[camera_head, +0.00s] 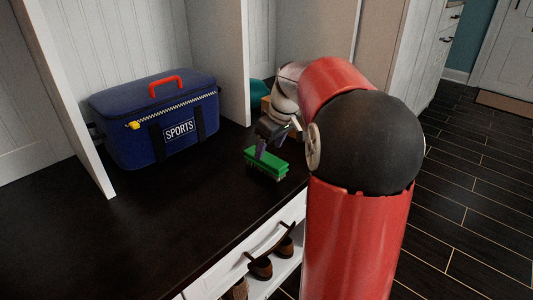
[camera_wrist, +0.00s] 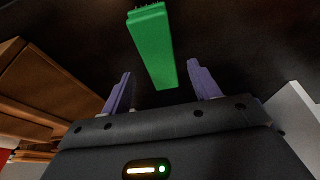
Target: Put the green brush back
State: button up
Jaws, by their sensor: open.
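The green brush (camera_head: 266,163) lies on the dark bench top (camera_head: 190,235), near its front edge. In the head view my gripper (camera_head: 268,145) is right at the brush, coming from above and behind it. In the wrist view the green brush (camera_wrist: 152,45) points away from me, with bristles at its far end. My gripper (camera_wrist: 160,88) is open, its two purple fingers apart. The near end of the brush shows between the fingertips, with gaps on both sides. I cannot tell how high the fingers are above the bench.
A white divider (camera_head: 231,60) rises behind the brush. A wooden box (camera_wrist: 45,75) shows at left in the wrist view. Shoes (camera_head: 262,268) sit below the bench. The bench's left front is clear.

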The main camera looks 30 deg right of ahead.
jog(key=a+v, duration=0.1)
jog(key=v, duration=0.6)
jog(key=s+a+m+h, duration=0.1)
jog(key=s+a+m, duration=0.1)
jog(key=s+a, duration=0.8)
jog(key=s+a+f+m+t, duration=0.1)
jog(key=s+a+f, duration=0.2)
jog(key=s, duration=0.3)
jog(key=s+a+f+m+t, duration=0.1)
jog(key=s+a+f, duration=0.2)
jog(key=s, duration=0.4)
jog(key=shift+f+p, duration=0.25)
jog(key=shift+p, duration=0.2)
notch_tip(320, 180, up, 7)
jog(key=p, duration=0.6)
jog(key=shift+p, duration=0.35)
